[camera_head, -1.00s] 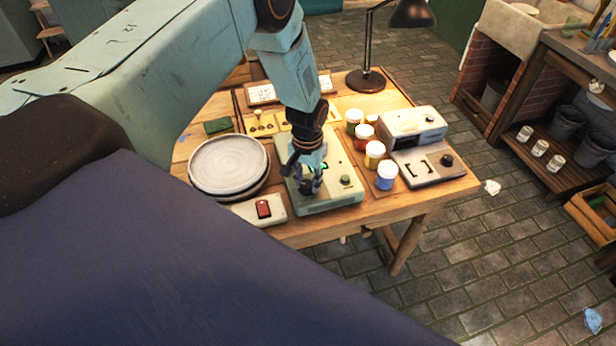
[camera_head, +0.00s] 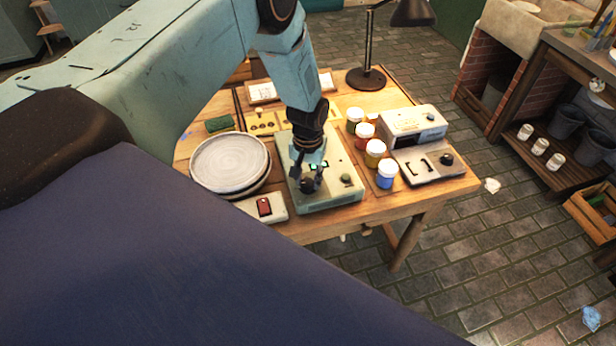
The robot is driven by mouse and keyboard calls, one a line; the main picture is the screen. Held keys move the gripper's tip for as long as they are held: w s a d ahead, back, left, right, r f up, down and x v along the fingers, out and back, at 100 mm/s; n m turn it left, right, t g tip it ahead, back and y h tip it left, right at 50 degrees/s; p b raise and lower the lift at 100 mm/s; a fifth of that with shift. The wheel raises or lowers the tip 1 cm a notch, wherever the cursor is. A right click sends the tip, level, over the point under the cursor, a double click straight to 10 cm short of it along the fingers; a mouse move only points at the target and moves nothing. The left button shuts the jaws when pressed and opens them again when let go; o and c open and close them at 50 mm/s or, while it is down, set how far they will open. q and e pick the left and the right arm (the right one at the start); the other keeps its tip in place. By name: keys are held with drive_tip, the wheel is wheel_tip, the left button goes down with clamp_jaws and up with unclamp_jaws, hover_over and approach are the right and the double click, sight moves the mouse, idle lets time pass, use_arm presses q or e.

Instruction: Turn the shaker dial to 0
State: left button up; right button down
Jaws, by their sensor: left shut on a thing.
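My right gripper is not in view.
A stack of grey plates (camera_head: 230,160) stands left of the shaker, with a white box with a red switch (camera_head: 264,207) in front. Paint jars (camera_head: 387,173) and a grey device with a black knob (camera_head: 446,159) are to the right. A lamp (camera_head: 367,78) stands behind.

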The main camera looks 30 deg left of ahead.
sight(308, 182)
use_arm(q)
drive_tip(key=o, duration=0.8)
drive_tip(key=shift+s+f, duration=0.2)
drive_tip(key=shift+s, duration=0.2)
drive_tip(key=o, duration=0.3)
drive_tip(key=shift+w+r, duration=0.15)
drive_tip(key=shift+w, duration=0.1)
drive_tip(key=shift+o, duration=0.2)
wheel_tip(308, 182, up, 12)
